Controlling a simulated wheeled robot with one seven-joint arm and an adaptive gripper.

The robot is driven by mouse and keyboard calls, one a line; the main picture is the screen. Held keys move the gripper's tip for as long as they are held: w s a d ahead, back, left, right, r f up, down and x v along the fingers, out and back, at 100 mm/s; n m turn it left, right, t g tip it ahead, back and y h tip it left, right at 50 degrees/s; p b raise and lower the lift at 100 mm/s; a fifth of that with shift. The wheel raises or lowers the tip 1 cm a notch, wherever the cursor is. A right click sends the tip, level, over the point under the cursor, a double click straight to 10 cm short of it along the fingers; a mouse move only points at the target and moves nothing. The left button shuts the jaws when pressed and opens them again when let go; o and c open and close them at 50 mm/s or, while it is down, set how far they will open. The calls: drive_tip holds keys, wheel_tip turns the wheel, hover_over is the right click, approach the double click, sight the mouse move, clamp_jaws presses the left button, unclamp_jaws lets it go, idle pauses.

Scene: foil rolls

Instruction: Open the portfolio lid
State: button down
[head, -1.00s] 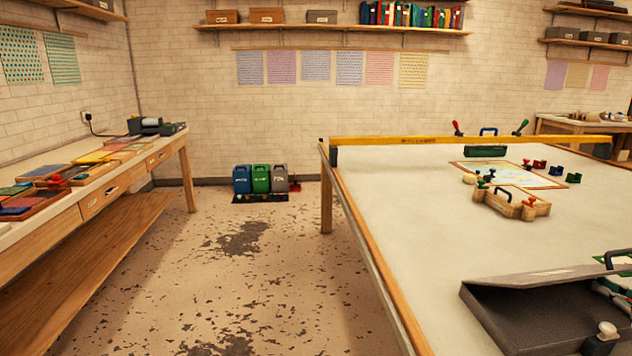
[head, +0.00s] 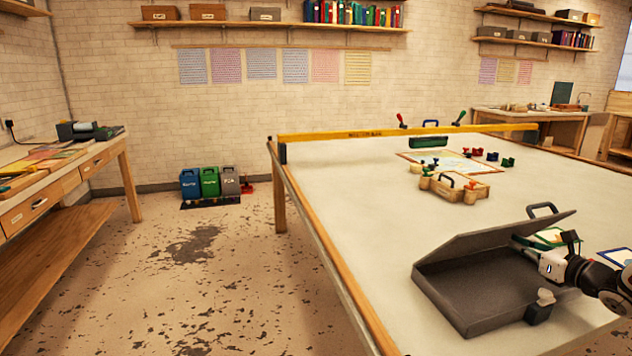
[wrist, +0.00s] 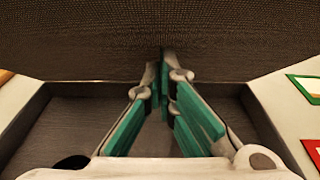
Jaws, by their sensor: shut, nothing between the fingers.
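The grey portfolio (head: 470,292) lies on the white table at the lower right of the head view. Its lid (head: 492,240) is partly raised and slanted, with a handle (head: 542,210) at its upper edge. The visible interior of the tray is bare. My gripper (wrist: 163,78) is shut and empty, with its teal-padded fingers together. In the wrist view, the fingertips are in front of the lid's dark surface (wrist: 160,32), above the tray; I cannot tell if they touch the lid. In the head view, my gripper's white body shows at the portfolio's right side, fingertips unclear.
A grey-white latch or knob (head: 543,300) is at the portfolio's front corner. A wooden block with handles (head: 458,188) and small coloured stamps stand farther back on the table. A yellow ruler (head: 400,133) spans the far edge. The table left of the portfolio is clear.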

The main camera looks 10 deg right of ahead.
drive_tip(key=shift+w, duration=0.85)
drive_tip(key=shift+a, duration=0.1)
drive_tip(key=shift+w+a+b, duration=0.15)
drive_tip(key=shift+w+b, duration=0.65)
drive_tip(key=shift+w, duration=1.15)
drive_tip(key=shift+w+a+b, duration=0.15)
drive_tip(key=shift+w+b, duration=0.65)
drive_tip(key=shift+w, duration=1.15)
drive_tip(key=s+d+r+p, duration=0.1)
drive_tip(key=s+r+p, duration=0.2)
drive_tip(key=s, duration=1.3)
drive_tip(key=p, duration=0.3)
drive_tip(key=shift+d+p, duration=0.2)
drive_tip(key=shift+p, duration=0.15)
